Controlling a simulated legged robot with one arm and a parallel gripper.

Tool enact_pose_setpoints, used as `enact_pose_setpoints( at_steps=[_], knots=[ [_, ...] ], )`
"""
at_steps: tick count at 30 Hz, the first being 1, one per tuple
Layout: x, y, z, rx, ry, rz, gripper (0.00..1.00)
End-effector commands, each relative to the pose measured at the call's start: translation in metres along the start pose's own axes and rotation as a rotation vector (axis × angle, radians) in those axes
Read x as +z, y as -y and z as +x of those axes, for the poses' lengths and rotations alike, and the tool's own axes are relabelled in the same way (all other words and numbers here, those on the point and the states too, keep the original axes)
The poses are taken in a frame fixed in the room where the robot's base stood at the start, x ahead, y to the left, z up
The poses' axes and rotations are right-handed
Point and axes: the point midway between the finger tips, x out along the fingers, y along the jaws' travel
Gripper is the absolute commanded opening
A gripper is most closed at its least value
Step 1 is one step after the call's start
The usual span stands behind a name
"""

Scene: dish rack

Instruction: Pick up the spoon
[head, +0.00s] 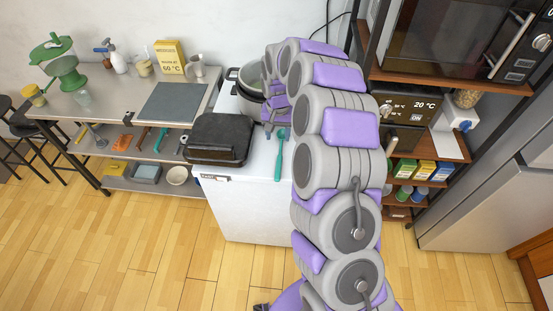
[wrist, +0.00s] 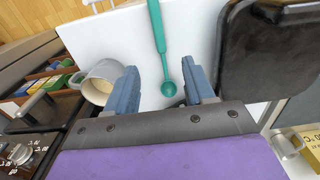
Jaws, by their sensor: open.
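The teal-green spoon (head: 278,163) lies on the white counter top, its handle toward the front edge. In the wrist view the spoon (wrist: 158,35) runs down from the top edge, its round bowl low between my fingers. My gripper (wrist: 159,68) is open, with one blue-grey finger on each side of the spoon bowl and a gap on both sides; the right finger is closer. Nothing is held. I cannot tell the exact height of the fingers above the counter. In the head view my arm hides much of the gripper.
A black lidded appliance (head: 218,138) sits left of the spoon, close to my right finger in the wrist view. A cream mug (wrist: 101,82) stands left of my fingers. Pots (head: 250,79) stand behind. A shelf unit with an oven (head: 409,105) stands at right.

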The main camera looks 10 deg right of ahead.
Motion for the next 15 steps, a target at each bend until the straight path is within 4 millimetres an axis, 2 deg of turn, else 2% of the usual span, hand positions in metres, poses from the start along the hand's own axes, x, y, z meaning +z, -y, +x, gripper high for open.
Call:
enact_pose_setpoints(
  at_steps=[15],
  knots=[
    [0.0,-0.001,0.098,-0.002,0.004,0.001,0.53]
  ],
)
